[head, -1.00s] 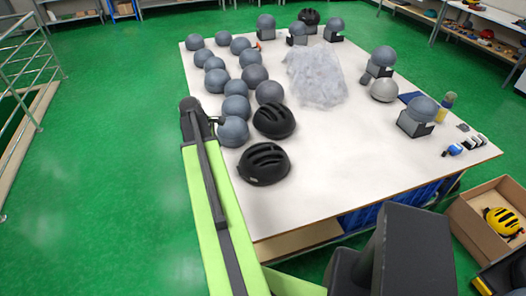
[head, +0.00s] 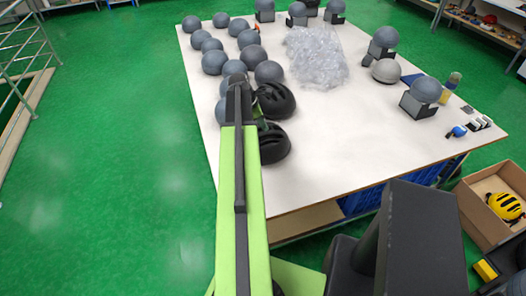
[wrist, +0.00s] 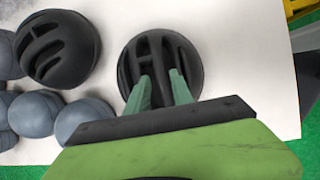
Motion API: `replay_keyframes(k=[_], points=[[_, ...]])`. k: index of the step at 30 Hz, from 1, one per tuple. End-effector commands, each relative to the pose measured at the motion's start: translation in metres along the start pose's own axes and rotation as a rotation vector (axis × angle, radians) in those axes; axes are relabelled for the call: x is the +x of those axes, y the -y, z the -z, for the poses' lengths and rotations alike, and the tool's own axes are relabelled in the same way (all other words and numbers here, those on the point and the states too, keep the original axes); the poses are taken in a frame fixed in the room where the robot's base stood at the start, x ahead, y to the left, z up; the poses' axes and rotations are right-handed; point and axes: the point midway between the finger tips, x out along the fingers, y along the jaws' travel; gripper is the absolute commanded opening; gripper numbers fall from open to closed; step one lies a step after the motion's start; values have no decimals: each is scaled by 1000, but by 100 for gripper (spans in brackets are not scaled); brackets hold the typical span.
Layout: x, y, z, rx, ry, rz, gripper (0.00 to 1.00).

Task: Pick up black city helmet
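Two black vented helmets lie close together at the table's left side. The nearer black helmet (head: 275,146) is partly hidden by my arm. It also shows in the wrist view (wrist: 187,58), in front of my gripper. The farther black helmet (head: 276,99) shows at the upper left of the wrist view (wrist: 62,50). My gripper (wrist: 158,80) is open, with its two green fingers apart and overlapping the nearer helmet's vented shell. I cannot tell whether they touch it. In the head view, my arm hides most of my gripper.
A heap of clear plastic (head: 316,57) lies mid-table. The white tabletop (head: 345,130) is clear right of the helmets. A box (head: 480,205) with a yellow helmet (head: 505,206) stands at the right.

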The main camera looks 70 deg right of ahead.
Motion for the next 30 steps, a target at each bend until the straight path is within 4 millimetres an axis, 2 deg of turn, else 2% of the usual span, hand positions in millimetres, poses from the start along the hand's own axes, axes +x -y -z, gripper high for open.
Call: replay_keyframes(k=[1, 10, 19, 27, 30], points=[[19, 0, 4, 1, 0, 0, 28], [29, 0, 2, 0, 0, 0, 28], [76, 1, 8, 0, 0, 0, 28], [74, 0, 6, -2, 0, -1, 26], [74, 0, 6, -2, 0, -1, 13]])
